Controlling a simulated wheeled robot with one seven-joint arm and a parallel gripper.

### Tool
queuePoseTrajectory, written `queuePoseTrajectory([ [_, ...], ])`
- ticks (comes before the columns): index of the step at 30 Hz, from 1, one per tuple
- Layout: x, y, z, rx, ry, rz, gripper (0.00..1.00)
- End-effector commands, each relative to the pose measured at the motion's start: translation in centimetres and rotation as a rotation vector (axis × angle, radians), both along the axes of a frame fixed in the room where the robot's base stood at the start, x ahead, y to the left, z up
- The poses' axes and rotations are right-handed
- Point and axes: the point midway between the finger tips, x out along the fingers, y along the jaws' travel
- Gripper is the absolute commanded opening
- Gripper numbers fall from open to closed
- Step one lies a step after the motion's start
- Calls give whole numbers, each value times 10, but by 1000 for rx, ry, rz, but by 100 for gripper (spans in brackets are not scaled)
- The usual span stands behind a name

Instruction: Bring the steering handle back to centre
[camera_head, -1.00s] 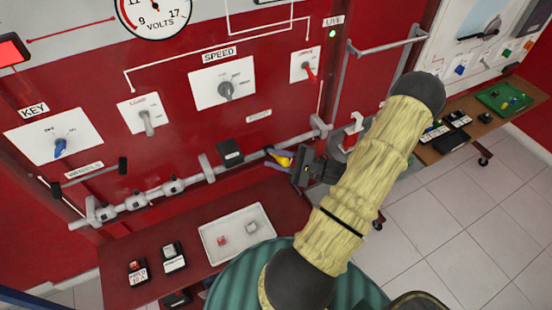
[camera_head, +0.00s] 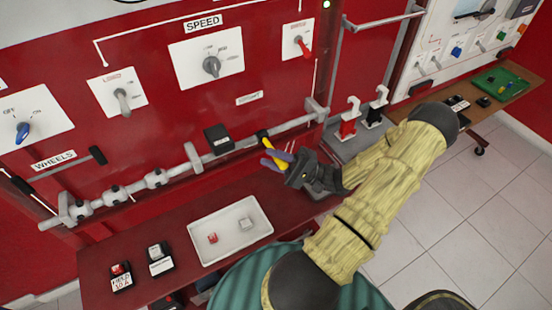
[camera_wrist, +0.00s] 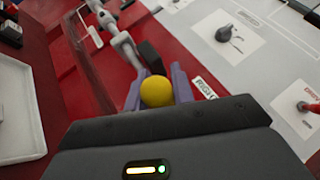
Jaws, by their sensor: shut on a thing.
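The steering handle (camera_head: 269,145) is a yellow lever with a black base on the grey horizontal rod (camera_head: 234,150) along the red panel. It points down and out from the rod. My gripper (camera_head: 280,162) is shut on its outer end, coming from the right. In the wrist view the handle's rounded yellow end (camera_wrist: 157,92) sits between the two purple-grey fingers (camera_wrist: 158,85). The fingers hide part of the handle. A "RIGHT" label (camera_head: 249,98) is on the panel above. A "WHEELS" label (camera_head: 54,160) is at left, near a black bar (camera_head: 97,155).
A red shelf (camera_head: 180,225) lies below, with a white tray (camera_head: 200,253) holding two small blocks and two black switch boxes (camera_head: 160,258) to its left. Knob plates (camera_head: 205,62) are above. Tiled floor is clear at right.

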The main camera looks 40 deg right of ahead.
Motion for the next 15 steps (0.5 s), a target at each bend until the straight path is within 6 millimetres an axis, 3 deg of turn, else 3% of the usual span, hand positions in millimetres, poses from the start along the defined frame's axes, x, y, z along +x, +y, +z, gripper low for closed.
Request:
queuePoseTrajectory([
  [9, -1, 0, -1, -2, 1, -2, 0],
  [10, -1, 0, -1, -2, 1, -2, 26],
  [13, 0, 0, -1, -1, 1, -2, 46],
  [15, 0, 0, -1, -1, 0, -1, 46],
])
